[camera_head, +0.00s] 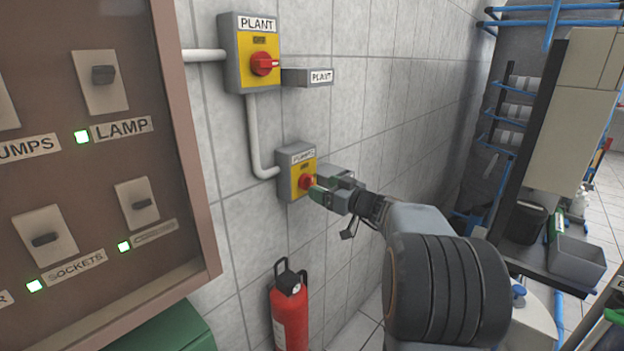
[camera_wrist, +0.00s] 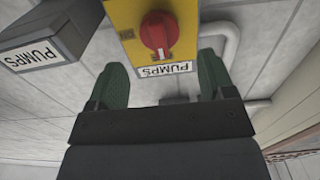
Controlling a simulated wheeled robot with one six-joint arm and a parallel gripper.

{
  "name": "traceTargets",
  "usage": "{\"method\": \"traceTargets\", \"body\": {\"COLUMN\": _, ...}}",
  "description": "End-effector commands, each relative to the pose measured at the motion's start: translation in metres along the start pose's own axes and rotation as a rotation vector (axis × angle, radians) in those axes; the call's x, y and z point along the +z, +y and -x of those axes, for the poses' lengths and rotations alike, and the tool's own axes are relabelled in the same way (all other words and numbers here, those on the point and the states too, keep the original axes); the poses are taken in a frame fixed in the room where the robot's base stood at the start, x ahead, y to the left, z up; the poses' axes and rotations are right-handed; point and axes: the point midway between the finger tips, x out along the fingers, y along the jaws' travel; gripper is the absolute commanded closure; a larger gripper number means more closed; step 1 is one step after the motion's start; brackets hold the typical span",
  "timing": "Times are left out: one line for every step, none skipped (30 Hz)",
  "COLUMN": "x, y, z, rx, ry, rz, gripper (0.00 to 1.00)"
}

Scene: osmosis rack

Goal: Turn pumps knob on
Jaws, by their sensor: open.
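The pumps switch is a grey box with a yellow face (camera_head: 297,172) and a PUMPS label, fixed to the tiled wall. Its red knob (camera_head: 306,182) sits on the yellow face, partly covered by my gripper in the head view. In the wrist view the red knob (camera_wrist: 157,32) is in full view, beyond the fingertips and roughly midway between them. My gripper (camera_head: 322,190) is at the switch; its green fingers (camera_wrist: 162,75) are spread apart with nothing between them. I cannot tell whether a finger touches the switch.
A PLANT switch (camera_head: 253,50) with a red knob is above, joined by a grey pipe (camera_head: 257,135). A brown panel (camera_head: 180,110) with several switches stands at left. A red fire extinguisher (camera_head: 290,315) is below. A rack with blue pipes (camera_head: 510,110) stands at right.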

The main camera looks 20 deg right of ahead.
Motion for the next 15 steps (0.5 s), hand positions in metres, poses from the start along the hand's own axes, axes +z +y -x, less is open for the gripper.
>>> {"method": "traceTargets", "body": {"x": -0.002, "y": 0.000, "z": -0.009, "rx": -0.002, "ry": -0.001, "rz": -0.002, "gripper": 0.24}}
{"method": "traceTargets", "body": {"x": -0.002, "y": -0.001, "z": -0.014, "rx": -0.002, "ry": -0.001, "rz": -0.003, "gripper": 0.24}}
{"method": "traceTargets", "body": {"x": -0.002, "y": -0.001, "z": -0.020, "rx": -0.003, "ry": -0.001, "rz": -0.003, "gripper": 0.24}}
{"method": "traceTargets", "body": {"x": -0.002, "y": -0.001, "z": -0.024, "rx": -0.002, "ry": -0.001, "rz": -0.002, "gripper": 0.24}}
{"method": "traceTargets", "body": {"x": -0.002, "y": 0.000, "z": -0.027, "rx": -0.002, "ry": -0.001, "rz": -0.001, "gripper": 0.24}}
{"method": "traceTargets", "body": {"x": -0.001, "y": 0.000, "z": -0.031, "rx": -0.001, "ry": -0.001, "rz": -0.002, "gripper": 0.24}}
{"method": "traceTargets", "body": {"x": -0.001, "y": 0.000, "z": -0.034, "rx": -0.001, "ry": -0.001, "rz": -0.002, "gripper": 0.24}}
{"method": "traceTargets", "body": {"x": -0.001, "y": 0.000, "z": -0.037, "rx": -0.001, "ry": -0.001, "rz": -0.002, "gripper": 0.24}}
{"method": "traceTargets", "body": {"x": -0.001, "y": 0.000, "z": -0.040, "rx": -0.001, "ry": 0.000, "rz": -0.001, "gripper": 0.24}}
{"method": "traceTargets", "body": {"x": -0.001, "y": 0.000, "z": -0.041, "rx": -0.001, "ry": 0.000, "rz": -0.001, "gripper": 0.24}}
{"method": "traceTargets", "body": {"x": -0.001, "y": 0.000, "z": -0.043, "rx": -0.001, "ry": -0.001, "rz": -0.001, "gripper": 0.24}}
{"method": "traceTargets", "body": {"x": 0.000, "y": 0.000, "z": -0.045, "rx": 0.000, "ry": -0.001, "rz": -0.002, "gripper": 0.24}}
{"method": "traceTargets", "body": {"x": 0.000, "y": 0.000, "z": -0.046, "rx": 0.000, "ry": -0.002, "rz": -0.002, "gripper": 0.24}}
{"method": "traceTargets", "body": {"x": 0.000, "y": 0.000, "z": -0.046, "rx": 0.000, "ry": -0.002, "rz": -0.002, "gripper": 0.24}}
{"method": "traceTargets", "body": {"x": 0.000, "y": 0.000, "z": -0.047, "rx": 0.001, "ry": -0.001, "rz": -0.001, "gripper": 0.24}}
